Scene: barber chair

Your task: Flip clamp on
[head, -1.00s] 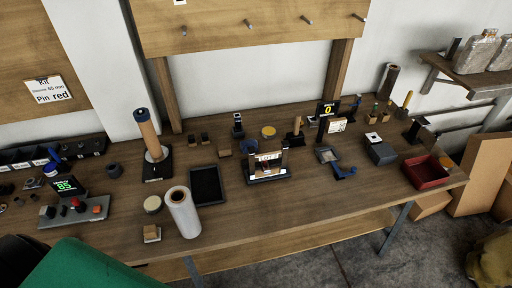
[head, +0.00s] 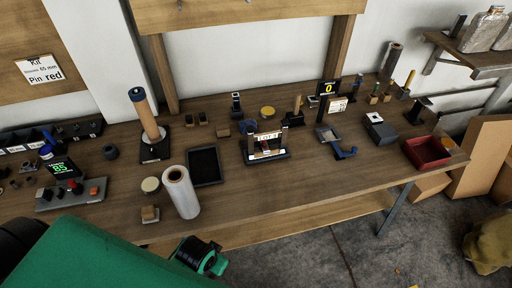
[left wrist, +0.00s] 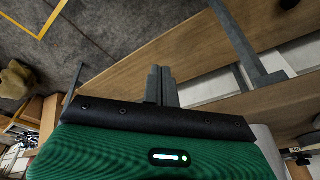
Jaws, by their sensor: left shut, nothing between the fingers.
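No part is clearly recognisable as the clamp. A black fixture (head: 282,155) with a white label stands upright at the front middle of the bench. A blue curved handle-like piece (head: 345,153) lies to its right, beside a small grey tray (head: 326,134); either could belong to a clamp, but I cannot tell. My left gripper's dark fingers (left wrist: 160,86) are shut with nothing between them in the left wrist view, apart from the bench. My green left arm (head: 110,255) is low in front of the bench in the head view. My right gripper is not in view.
The wooden bench (head: 245,212) has a bare strip along its front. A white roll (head: 181,193), a black tray (head: 205,166), a spindle with a brown tube (head: 145,115) and a red bin (head: 427,152) stand on it. Cardboard boxes (head: 482,158) are at right.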

